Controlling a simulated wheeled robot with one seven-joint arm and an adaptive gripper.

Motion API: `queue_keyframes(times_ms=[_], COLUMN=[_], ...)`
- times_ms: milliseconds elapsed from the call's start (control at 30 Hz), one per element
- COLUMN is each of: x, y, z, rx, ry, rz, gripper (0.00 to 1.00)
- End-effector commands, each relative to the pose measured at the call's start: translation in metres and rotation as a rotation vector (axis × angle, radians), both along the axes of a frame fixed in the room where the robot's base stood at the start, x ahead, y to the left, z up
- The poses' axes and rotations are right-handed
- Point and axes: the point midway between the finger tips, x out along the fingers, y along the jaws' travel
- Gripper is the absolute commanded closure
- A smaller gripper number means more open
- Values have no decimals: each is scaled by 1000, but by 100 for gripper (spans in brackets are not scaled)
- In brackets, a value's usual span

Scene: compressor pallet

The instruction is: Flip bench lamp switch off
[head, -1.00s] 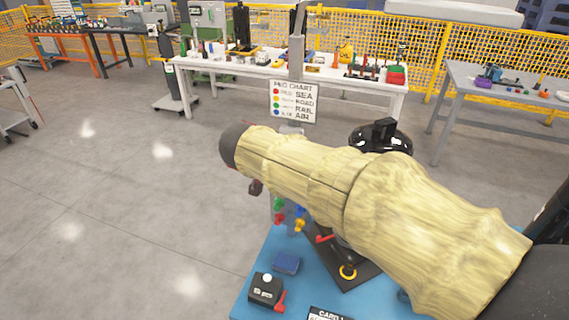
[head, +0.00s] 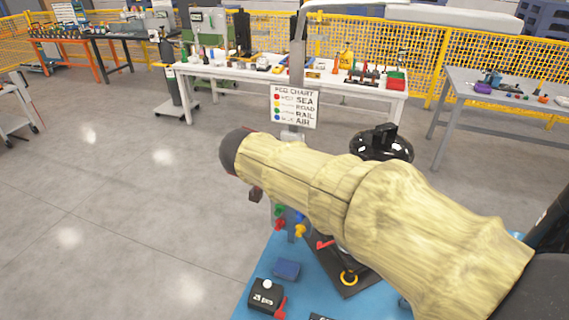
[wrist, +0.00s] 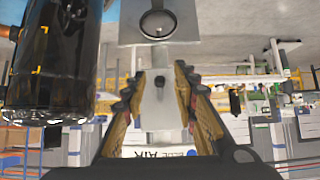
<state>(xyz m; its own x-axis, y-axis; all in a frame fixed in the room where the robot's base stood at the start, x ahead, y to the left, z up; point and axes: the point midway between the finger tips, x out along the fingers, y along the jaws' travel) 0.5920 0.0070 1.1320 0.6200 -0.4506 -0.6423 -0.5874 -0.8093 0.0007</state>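My gripper (wrist: 159,76) is open, one finger on each side of a grey upright post in the wrist view. A small dark round spot (wrist: 160,82) shows on the post between the fingers; I cannot tell whether it is the lamp switch. I cannot tell whether the fingers touch the post. In the head view the grey post (head: 298,62) stands behind my yellow-sleeved arm, and the pale lamp arm and head (head: 400,12) reach right from its top. My arm hides the gripper's fingers and the post's lower part there.
A peg chart (head: 295,106) hangs on the post. The blue bench top (head: 250,312) holds a black box (head: 265,296) with a red lever, a blue block (head: 286,270) and coloured pegs. A black tank (wrist: 55,60) is close at left in the wrist view.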

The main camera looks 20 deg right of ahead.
Motion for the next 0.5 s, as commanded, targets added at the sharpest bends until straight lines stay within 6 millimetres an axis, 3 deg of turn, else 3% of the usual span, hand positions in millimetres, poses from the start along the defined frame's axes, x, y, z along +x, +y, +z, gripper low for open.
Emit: queue_keyframes(times_ms=[267,500], x=[-7,-35], y=[6,27], z=[9,38], rx=[0,1], ry=[-3,-4], rz=[1,4], gripper=[71,71])
